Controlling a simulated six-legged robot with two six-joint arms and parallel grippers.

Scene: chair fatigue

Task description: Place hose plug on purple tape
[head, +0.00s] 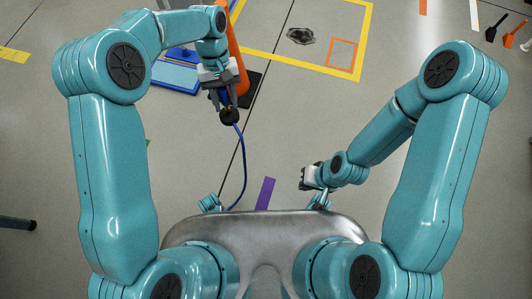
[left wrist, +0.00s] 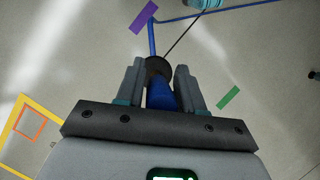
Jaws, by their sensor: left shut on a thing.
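My left gripper (head: 226,98) is shut on the hose plug, which has a blue body (left wrist: 161,96) and a round black end (head: 229,116). In the left wrist view the plug sits between the two grey fingers (left wrist: 159,86). It is held away from the purple tape. A blue hose (head: 242,160) runs from the plug back toward my body. The purple tape strip (head: 265,194) lies bare on the floor just in front of my body; it also shows at the top of the left wrist view (left wrist: 143,17). My right gripper (head: 310,178) is right of the tape; its jaws are unclear.
An orange upright part (head: 237,60) and a blue flat object (head: 176,76) stand near my left gripper. A yellow floor outline (head: 367,40) holds a dark patch (head: 301,36) and an orange square (head: 342,53). Green tape (left wrist: 229,97) lies on the floor. The middle floor is mostly clear.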

